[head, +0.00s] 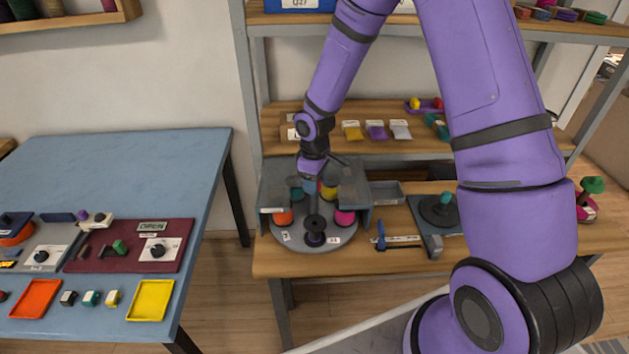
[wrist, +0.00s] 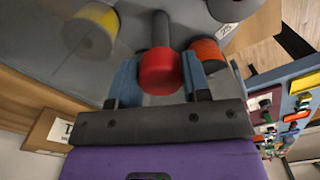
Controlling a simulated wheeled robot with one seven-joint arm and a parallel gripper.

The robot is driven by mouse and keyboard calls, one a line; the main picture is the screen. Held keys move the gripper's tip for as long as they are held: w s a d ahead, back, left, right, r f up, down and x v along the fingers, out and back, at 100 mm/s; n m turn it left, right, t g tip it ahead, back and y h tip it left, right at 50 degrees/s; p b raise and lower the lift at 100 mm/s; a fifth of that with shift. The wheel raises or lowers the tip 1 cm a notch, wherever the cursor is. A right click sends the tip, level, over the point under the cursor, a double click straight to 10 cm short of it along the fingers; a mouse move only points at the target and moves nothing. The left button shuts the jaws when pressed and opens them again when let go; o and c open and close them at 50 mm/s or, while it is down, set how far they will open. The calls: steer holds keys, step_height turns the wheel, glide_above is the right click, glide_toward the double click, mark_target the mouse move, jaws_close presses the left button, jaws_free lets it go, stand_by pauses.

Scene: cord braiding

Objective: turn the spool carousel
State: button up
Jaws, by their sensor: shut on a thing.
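The spool carousel (head: 290,240) is a round grey turntable on the wooden shelf in the head view. Orange (head: 284,217), pink (head: 345,217) and yellow (head: 328,193) spools stand around it, with a dark upright knob (head: 314,222) at the front. My gripper (head: 311,186) is over the carousel's middle, pointing down. In the wrist view its two blue fingers are on either side of a round red knob (wrist: 160,71) and hold it. A grey post extends behind the red knob. The yellow spool (wrist: 92,30) and orange spool (wrist: 208,54) are beside it; the fingertip contact is partly hidden.
Grey housing panels (head: 353,184) flank the carousel closely. A grey tray (head: 385,192), a blue-handled tool (head: 381,237) and a dark round device (head: 438,210) are to its right. A blue table (head: 120,165) with panels and trays stands at left, across a gap.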

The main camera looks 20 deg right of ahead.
stand_by(0.5)
steer(key=o, duration=1.3)
steer(key=shift+r, duration=0.1)
step_height(320, 180, up, 11)
steer(key=shift+f, duration=0.2)
steer(key=shift+r, duration=0.1)
steer(key=s+d+r+m+t, duration=0.2)
steer(key=s+d+r+m, duration=0.1)
steer(key=s+r, duration=0.75)
steer(key=s+d+r+m+t, duration=0.2)
steer(key=s+d+r+m, duration=0.1)
steer(key=s+r, duration=0.75)
steer(key=s+r+m, duration=0.1)
steer(key=s, duration=0.1)
steer(key=s+r+m, duration=0.1)
steer(key=s, duration=0.2)
steer(key=s+r+m+t, duration=0.1)
steer(key=s+r, duration=0.1)
steer(key=s, duration=0.1)
steer(key=shift+d, duration=0.35)
